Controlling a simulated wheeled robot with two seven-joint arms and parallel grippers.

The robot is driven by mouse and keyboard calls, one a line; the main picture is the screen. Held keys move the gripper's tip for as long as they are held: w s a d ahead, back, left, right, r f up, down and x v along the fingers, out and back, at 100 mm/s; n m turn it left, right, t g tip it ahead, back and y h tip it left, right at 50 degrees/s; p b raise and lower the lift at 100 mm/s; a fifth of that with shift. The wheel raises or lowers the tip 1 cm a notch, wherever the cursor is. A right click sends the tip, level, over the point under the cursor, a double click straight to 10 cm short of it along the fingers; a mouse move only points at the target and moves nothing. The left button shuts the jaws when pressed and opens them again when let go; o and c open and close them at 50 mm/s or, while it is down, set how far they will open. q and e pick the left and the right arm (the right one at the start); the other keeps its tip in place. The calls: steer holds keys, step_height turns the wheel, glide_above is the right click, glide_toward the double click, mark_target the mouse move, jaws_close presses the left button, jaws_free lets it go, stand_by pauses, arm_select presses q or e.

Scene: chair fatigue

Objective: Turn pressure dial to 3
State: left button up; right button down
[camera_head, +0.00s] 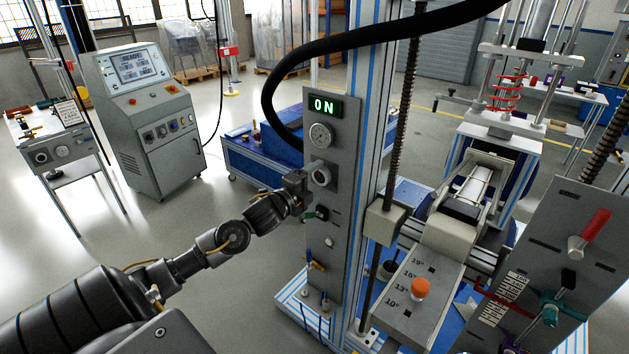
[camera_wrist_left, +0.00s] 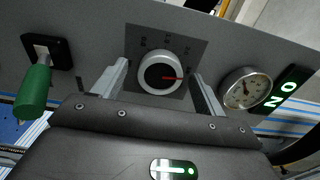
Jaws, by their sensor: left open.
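The pressure dial (camera_wrist_left: 150,84) is a round white-rimmed knob with a dark face, on a grey square plate. Its red pointer points right in the wrist view, towards the gauge side. In the head view the dial (camera_head: 319,174) sticks out of the grey upright panel. My left gripper (camera_head: 306,184) is at the panel in front of the dial. In the wrist view its open fingers stand on either side of the dial; I cannot tell whether they touch it. My right gripper is not in view.
A pressure gauge (camera_head: 321,135) and a lit green ON display (camera_head: 325,106) sit above the dial. A green-handled switch (camera_head: 316,214) is just below it. A thick black hose (camera_head: 268,95) loops beside the panel. Floor to the left is open.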

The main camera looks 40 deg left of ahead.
arm_select(q)
steer(key=shift+s, duration=0.1)
steer(key=shift+s+f, duration=0.1)
steer(key=shift+s, duration=0.15)
steer(key=s+b, duration=0.2)
steer(key=s, duration=0.8)
steer(key=shift+b, duration=0.3)
steer(key=shift+d, duration=0.1)
